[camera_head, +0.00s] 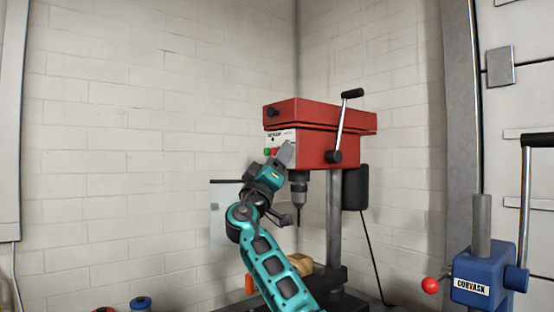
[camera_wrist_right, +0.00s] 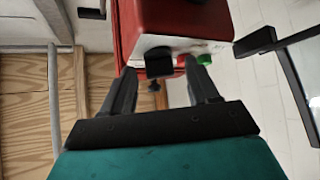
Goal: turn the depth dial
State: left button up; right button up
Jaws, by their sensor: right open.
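A red drill press (camera_head: 315,140) stands at the corner of the walls, with a pale panel on its front. In the right wrist view a dark block-shaped knob (camera_wrist_right: 158,62), which looks like the depth dial, sits on that panel beside a red button and a green button (camera_wrist_right: 205,59). My right gripper (camera_head: 286,152) is at the front of the press head and partly covers the panel. In the right wrist view my right gripper (camera_wrist_right: 161,74) is open, its fingertips to either side of the knob; contact cannot be told. My left gripper is not in view.
The drill chuck (camera_head: 299,190) hangs close to my right wrist. A feed lever (camera_head: 343,120) rises on the press's right side. A wooden block (camera_head: 301,264) lies below the press head.

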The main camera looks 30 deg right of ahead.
jog(key=c, duration=1)
jog(key=shift+r+n+g+y+p, duration=0.5)
jog(key=shift+n+g+y+p, duration=0.85)
jog(key=shift+n+y, duration=1.4)
jog(key=shift+r+n+g+y+p, duration=0.5)
jog(key=shift+n+g+y+p, duration=0.9)
jog(key=shift+n, duration=2.6)
jog(key=shift+r+n+g+y+p, duration=0.5)
jog(key=shift+n+g+y+p, duration=0.75)
jog(key=shift+n+y, duration=1.6)
jog(key=shift+c, duration=0.2)
jog(key=shift+n+h, duration=0.5)
jog(key=shift+n, duration=0.1)
